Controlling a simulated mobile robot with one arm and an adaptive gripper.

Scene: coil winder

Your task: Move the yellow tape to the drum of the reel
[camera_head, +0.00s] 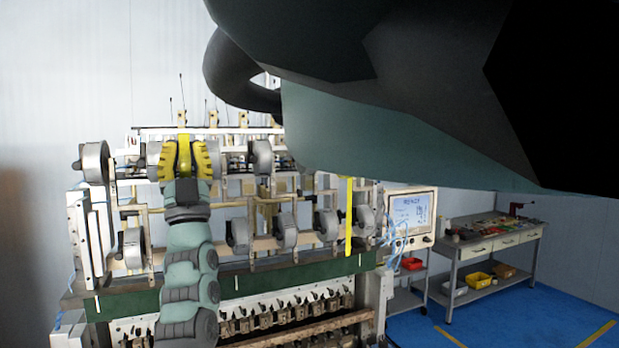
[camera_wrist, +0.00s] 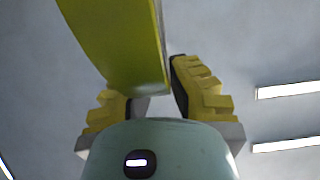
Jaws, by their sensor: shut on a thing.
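In the wrist view, a yellow tape (camera_wrist: 120,38) passes between the two yellow ridged fingers of my gripper (camera_wrist: 148,92), which is shut on it. In the head view, my gripper (camera_head: 185,150) points up in front of the winder's left part, with the yellow tape (camera_head: 184,152) showing between its fingers. Several grey reel drums are on the winder: one upper left (camera_head: 95,161), one right of my gripper (camera_head: 261,157), one lower left (camera_head: 131,248) and others lower right (camera_head: 327,225). I cannot tell whether the tape touches a drum.
Another vertical yellow strip (camera_head: 348,215) hangs at the winder's right. A control screen (camera_head: 410,210) stands beside it. A workbench (camera_head: 490,240) with drawers and small bins is at the far right. The blue floor (camera_head: 545,320) there looks clear. My own body covers the upper right.

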